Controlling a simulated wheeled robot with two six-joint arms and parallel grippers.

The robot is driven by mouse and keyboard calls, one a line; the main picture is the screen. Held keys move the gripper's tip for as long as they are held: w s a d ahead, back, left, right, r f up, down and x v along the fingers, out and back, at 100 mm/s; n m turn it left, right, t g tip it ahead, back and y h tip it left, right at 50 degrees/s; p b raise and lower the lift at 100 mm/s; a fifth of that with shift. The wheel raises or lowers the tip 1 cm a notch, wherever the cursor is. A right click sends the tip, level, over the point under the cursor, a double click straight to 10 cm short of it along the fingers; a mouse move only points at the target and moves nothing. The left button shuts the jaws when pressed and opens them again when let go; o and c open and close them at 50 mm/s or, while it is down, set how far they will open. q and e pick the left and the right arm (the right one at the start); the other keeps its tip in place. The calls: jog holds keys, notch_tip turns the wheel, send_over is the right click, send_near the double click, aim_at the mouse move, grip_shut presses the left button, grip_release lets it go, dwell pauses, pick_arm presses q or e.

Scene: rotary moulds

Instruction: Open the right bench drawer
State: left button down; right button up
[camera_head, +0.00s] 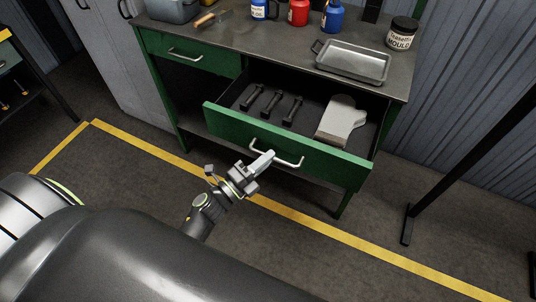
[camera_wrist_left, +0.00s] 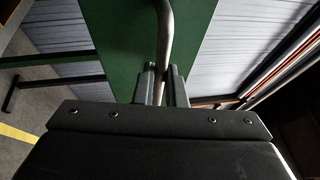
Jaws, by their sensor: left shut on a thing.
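The right bench drawer (camera_head: 285,146) is green and stands pulled out from the bench in the head view. Several dark tools and a pale folded glove or cloth (camera_head: 342,119) lie inside it. Its metal bar handle (camera_head: 287,160) is on the front panel. My right gripper is not in view.
The bench top (camera_head: 270,45) holds a metal tray (camera_head: 353,62), a labelled jar (camera_head: 401,33), several bottles and a brush. The left drawer (camera_head: 190,55) is shut. A black stand (camera_head: 408,225) is at the right. The floor before the bench is clear, with a yellow line (camera_head: 330,231).

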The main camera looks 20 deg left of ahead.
pick_arm(q)
jog(key=c, duration=1.5)
grip_release()
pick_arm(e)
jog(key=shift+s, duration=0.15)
